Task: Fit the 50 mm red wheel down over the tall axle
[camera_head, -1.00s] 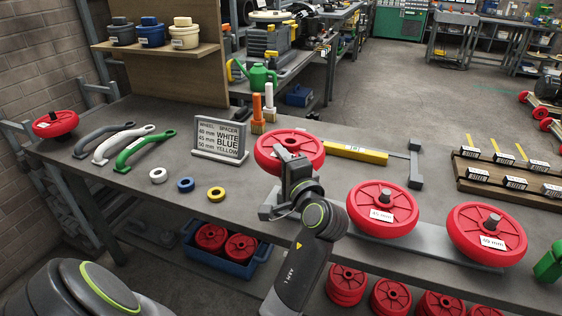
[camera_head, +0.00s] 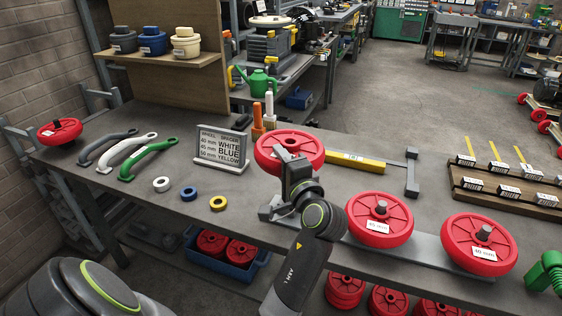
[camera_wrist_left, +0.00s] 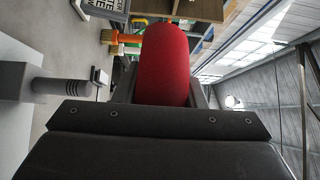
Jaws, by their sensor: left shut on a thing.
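My left gripper (camera_head: 292,162) is shut on the rim of a red wheel (camera_head: 270,145). The wheel lies roughly flat, and the gripper hides part of it. In the left wrist view the wheel's red rim (camera_wrist_left: 164,65) fills the space between the fingers. A grey ringed axle (camera_wrist_left: 62,87) sticks out of a pale grey base (camera_wrist_left: 12,85) at the left of that view, apart from the wheel. In the head view I cannot make out this axle behind my arm. Two more red wheels sit on axles on the grey rail (camera_head: 420,260): the 45 mm one (camera_head: 392,211) and the 40 mm one (camera_head: 465,232).
A spacer sign (camera_head: 222,150) stands left of the held wheel, with orange and white handled brushes (camera_head: 258,120) behind. White, blue and yellow rings (camera_head: 218,203) lie in front. A yellow bar (camera_head: 365,164) lies behind the rail. Another red wheel (camera_head: 60,131) is far left.

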